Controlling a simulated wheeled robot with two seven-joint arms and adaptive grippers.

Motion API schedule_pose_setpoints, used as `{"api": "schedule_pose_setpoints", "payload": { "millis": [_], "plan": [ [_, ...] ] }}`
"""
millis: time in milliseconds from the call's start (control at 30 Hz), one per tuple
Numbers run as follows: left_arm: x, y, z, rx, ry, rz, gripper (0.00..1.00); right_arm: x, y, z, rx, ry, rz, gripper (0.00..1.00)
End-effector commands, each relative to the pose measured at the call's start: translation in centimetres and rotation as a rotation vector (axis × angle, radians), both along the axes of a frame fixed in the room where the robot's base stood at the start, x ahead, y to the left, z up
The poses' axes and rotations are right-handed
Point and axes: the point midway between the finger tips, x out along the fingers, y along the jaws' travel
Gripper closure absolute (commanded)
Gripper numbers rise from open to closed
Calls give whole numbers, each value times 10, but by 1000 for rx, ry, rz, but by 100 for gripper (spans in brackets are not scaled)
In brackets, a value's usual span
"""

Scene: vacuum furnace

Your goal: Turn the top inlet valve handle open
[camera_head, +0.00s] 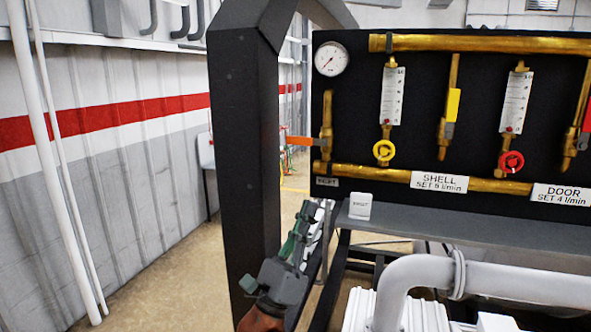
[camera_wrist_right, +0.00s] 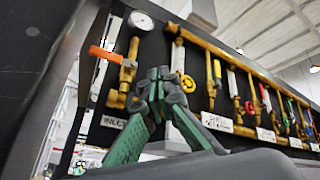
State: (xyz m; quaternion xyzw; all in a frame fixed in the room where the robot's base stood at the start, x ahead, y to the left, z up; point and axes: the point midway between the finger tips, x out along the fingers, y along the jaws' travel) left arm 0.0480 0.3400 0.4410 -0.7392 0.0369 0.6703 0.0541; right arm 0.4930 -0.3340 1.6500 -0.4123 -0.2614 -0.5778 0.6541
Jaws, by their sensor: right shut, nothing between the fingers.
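The inlet valve's orange handle (camera_head: 302,141) points left, level, from a vertical brass valve (camera_head: 326,130) at the panel's left end. In the right wrist view, the orange handle (camera_wrist_right: 104,54) shows at upper left, beside the brass valve body (camera_wrist_right: 128,72). My right gripper (camera_head: 309,208) is below the handle, near the panel's lower left corner, with its green fingers pointing up. In the wrist view its fingertips (camera_wrist_right: 158,76) meet, shut and empty, apart from the handle. My left gripper is not in view.
A dark upright post (camera_head: 250,150) stands just left of the handle. A round gauge (camera_head: 331,59) is above the valve. A small white box (camera_head: 360,207) sits on the grey ledge (camera_head: 460,232). Brass pipes and flowmeters with yellow and red knobs fill the panel to the right.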

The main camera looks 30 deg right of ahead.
Motion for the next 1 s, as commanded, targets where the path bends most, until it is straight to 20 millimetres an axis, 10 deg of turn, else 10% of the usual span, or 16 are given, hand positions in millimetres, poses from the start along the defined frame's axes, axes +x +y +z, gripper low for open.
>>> {"api": "schedule_pose_setpoints", "payload": {
  "millis": [133,400,1000],
  "plan": [
    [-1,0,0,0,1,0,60,18,-19,18,386,-65,234,100],
    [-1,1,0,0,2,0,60,58,15,20,749,16,539,100],
    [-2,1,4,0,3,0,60,69,19,21,799,46,584,100]
  ]
}}
